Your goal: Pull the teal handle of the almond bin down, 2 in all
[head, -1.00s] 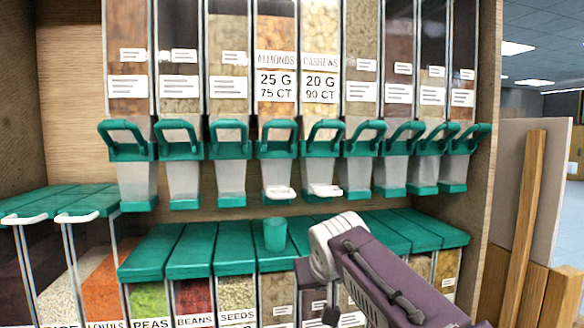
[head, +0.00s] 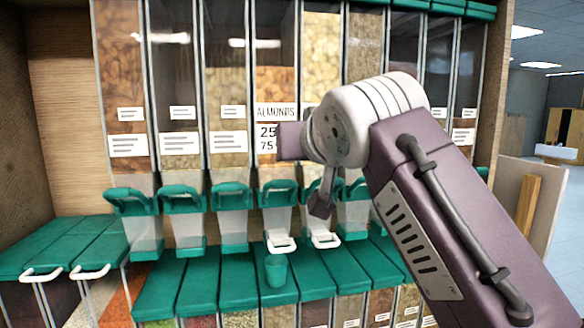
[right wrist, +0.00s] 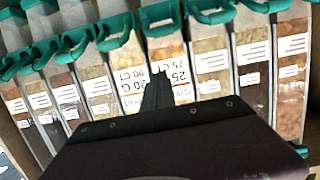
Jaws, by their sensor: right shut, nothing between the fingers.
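The almond bin (head: 277,90) stands in the upper row, with its teal handle (head: 276,192) raised at its lower front. In the right wrist view, the almond bin's label (right wrist: 178,75) is upside down, and its teal handle (right wrist: 158,14) is at the top edge. My right gripper (head: 320,207) is shut and empty, pointing down just right of the almond handle, in front of the cashew bin's handle. Its dark fingers (right wrist: 158,90) show in the right wrist view, apart from the almond handle. My left gripper is out of view.
Neighbouring bins with similar teal handles (head: 230,195) stand close on both sides. Teal-lidded lower bins (head: 200,285) form a ledge. Wide bins with white handles (head: 90,271) stand at left.

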